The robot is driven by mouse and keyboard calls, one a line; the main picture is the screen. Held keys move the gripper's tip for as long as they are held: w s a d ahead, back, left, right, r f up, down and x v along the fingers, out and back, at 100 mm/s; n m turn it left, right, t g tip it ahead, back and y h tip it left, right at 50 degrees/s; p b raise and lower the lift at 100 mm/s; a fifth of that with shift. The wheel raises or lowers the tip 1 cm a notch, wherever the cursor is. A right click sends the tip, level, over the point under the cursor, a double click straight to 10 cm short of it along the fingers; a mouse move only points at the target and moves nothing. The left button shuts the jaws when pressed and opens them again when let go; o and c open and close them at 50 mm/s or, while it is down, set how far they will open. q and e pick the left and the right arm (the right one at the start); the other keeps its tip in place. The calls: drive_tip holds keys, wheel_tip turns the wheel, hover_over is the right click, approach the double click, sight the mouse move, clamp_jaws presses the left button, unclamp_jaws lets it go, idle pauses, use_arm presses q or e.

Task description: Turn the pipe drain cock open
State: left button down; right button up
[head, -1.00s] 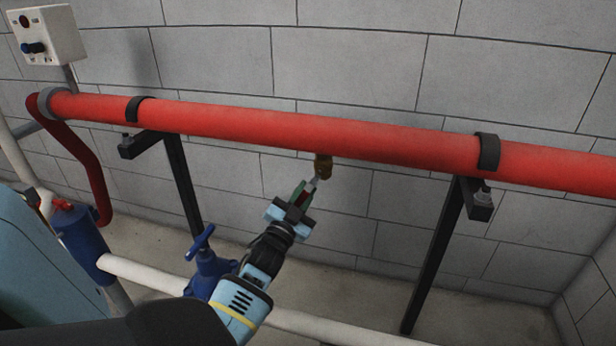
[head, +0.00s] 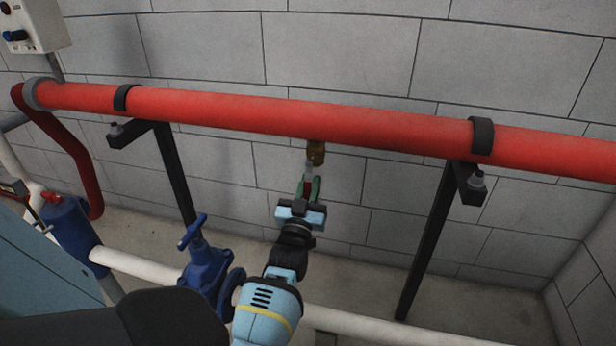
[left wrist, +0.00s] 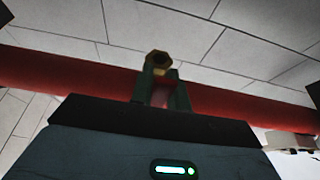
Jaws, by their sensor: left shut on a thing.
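The brass drain cock (head: 316,152) hangs under the red pipe (head: 400,128) near its middle. It also shows in the left wrist view (left wrist: 158,60), just beyond the fingertips. My left gripper (head: 309,178) is just below the cock, its green fingers pointing up. They are shut on the cock's handle (head: 307,186), of which a bit of red shows between them. The fingers hide most of the handle. In the left wrist view the two fingers (left wrist: 162,92) stand either side of a reddish strip. My right gripper is not in view.
Black brackets (head: 176,175) and (head: 430,240) carry the pipe either side of my arm. A blue valve (head: 207,265) on a white pipe (head: 145,270) stands left of my forearm. A grey block wall is close behind. A control box (head: 33,25) is at upper left.

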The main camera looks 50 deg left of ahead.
sight(308, 194)
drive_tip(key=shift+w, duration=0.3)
use_arm(q)
drive_tip(key=c, duration=1.3)
unclamp_jaws()
drive_tip(key=shift+c, duration=0.2)
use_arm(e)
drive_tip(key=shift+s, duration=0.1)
use_arm(q)
drive_tip(key=shift+d, duration=0.1)
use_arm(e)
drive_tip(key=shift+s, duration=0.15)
use_arm(q)
drive_tip(key=shift+s+d+f, duration=0.15)
drive_tip(key=shift+s+f, duration=0.05)
drive_tip(key=shift+s, duration=0.1)
drive_tip(key=v, duration=0.6)
drive_tip(key=shift+r+p, duration=0.1)
drive_tip(key=shift+p, duration=0.25)
drive_tip(key=shift+s+d, duration=0.25)
drive_tip(key=shift+s, duration=0.1)
drive_tip(key=shift+f, duration=0.2)
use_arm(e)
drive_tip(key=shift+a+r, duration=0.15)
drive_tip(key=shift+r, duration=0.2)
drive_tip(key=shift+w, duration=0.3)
